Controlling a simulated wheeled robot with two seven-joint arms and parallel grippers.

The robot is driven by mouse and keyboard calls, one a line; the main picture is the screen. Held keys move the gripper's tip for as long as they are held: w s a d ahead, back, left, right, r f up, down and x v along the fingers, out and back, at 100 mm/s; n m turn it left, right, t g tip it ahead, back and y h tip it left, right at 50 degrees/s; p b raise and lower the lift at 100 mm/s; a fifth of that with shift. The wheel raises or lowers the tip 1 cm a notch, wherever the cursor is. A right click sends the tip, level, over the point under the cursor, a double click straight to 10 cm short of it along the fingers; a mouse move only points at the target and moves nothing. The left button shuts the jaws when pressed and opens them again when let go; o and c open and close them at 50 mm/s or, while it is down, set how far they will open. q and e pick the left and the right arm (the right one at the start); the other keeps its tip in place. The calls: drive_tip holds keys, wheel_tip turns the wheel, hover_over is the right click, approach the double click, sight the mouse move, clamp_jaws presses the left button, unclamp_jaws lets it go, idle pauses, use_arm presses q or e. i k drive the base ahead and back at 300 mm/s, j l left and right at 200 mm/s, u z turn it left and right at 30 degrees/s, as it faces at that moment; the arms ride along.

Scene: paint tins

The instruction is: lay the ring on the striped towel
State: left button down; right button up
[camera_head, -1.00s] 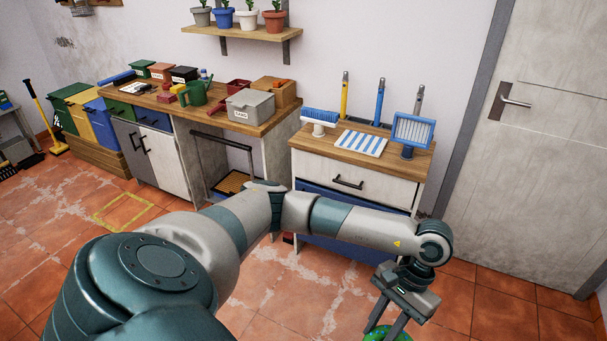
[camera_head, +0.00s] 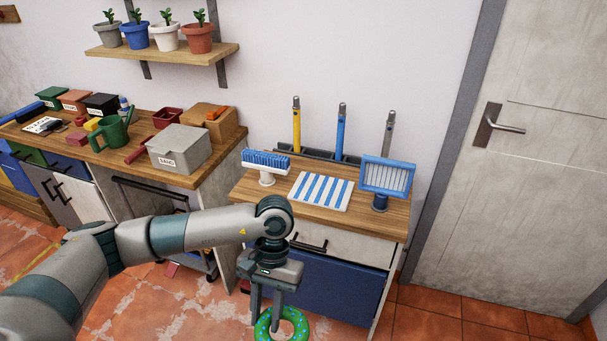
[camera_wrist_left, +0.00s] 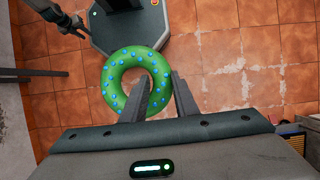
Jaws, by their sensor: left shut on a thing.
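The ring (camera_head: 262,326) is green with blue dots. My left gripper (camera_head: 272,308) is shut on it and holds it in front of the cabinet, below the level of its top. In the left wrist view the ring (camera_wrist_left: 112,80) hangs over the floor, with one side of it between the two fingers (camera_wrist_left: 162,82). The striped towel (camera_head: 321,190), white and blue, lies flat on the cabinet's wooden top, above and to the right of the gripper in the head view. A dark part at the upper left of the wrist view seems to be my right arm; its jaws are unclear.
Several upright handles stand in a dark rack (camera_head: 318,153) behind. The wooden cabinet top (camera_head: 290,211) is bare in front of the towel. A grey bin (camera_head: 180,147) stands on the left bench.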

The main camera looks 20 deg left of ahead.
sight(314, 187)
drive_tip(key=i+j, duration=0.15)
drive_tip(key=i, duration=0.3)
drive_tip(key=i+j, duration=0.15)
drive_tip(key=i, duration=0.3)
